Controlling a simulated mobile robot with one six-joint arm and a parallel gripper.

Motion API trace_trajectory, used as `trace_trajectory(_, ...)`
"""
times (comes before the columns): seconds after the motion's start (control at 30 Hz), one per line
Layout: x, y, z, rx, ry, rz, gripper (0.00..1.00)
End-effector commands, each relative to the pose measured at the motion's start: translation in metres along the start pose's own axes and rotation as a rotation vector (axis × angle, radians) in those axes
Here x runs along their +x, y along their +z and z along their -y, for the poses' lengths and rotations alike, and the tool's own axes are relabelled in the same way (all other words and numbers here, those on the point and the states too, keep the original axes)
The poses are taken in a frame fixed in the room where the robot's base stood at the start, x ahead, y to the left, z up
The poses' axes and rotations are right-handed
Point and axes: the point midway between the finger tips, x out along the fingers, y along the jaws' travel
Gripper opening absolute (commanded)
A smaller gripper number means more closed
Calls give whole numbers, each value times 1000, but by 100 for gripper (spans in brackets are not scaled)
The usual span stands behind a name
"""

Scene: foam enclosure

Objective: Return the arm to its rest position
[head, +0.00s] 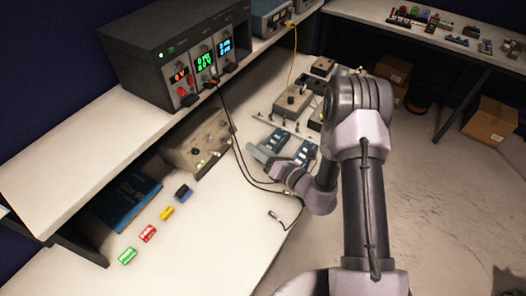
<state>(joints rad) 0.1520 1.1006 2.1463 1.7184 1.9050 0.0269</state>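My gripper (268,158) is at the end of my arm, low over the workbench (215,230), beside a pair of blue boards (281,140). The fingers point left. They are small and dark in the picture, and I cannot tell whether they are open, shut or holding anything. My arm bends at a high elbow in the middle right of the view, and its links hide part of the bench's right edge.
A power supply (178,52) stands on a raised shelf (62,160). Black cables (236,140) hang from it close to my gripper. A grey box (197,146), a blue book (128,198) and several small coloured blocks (148,233) lie on the bench. Cardboard boxes (486,120) sit on the floor.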

Motion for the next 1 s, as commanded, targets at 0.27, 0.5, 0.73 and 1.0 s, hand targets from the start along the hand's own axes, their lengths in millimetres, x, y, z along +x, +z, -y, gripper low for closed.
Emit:
trace_trajectory(0.27, -24, 0, 0, -2, 0, 0, 40)
trace_trajectory(0.5, -24, 0, 0, -2, 0, 0, 40)
trace_trajectory(0.73, -17, 7, -32, -85, 101, -49, 40)
trace_trajectory(1.0, -95, -33, -212, -943, 715, -506, 40)
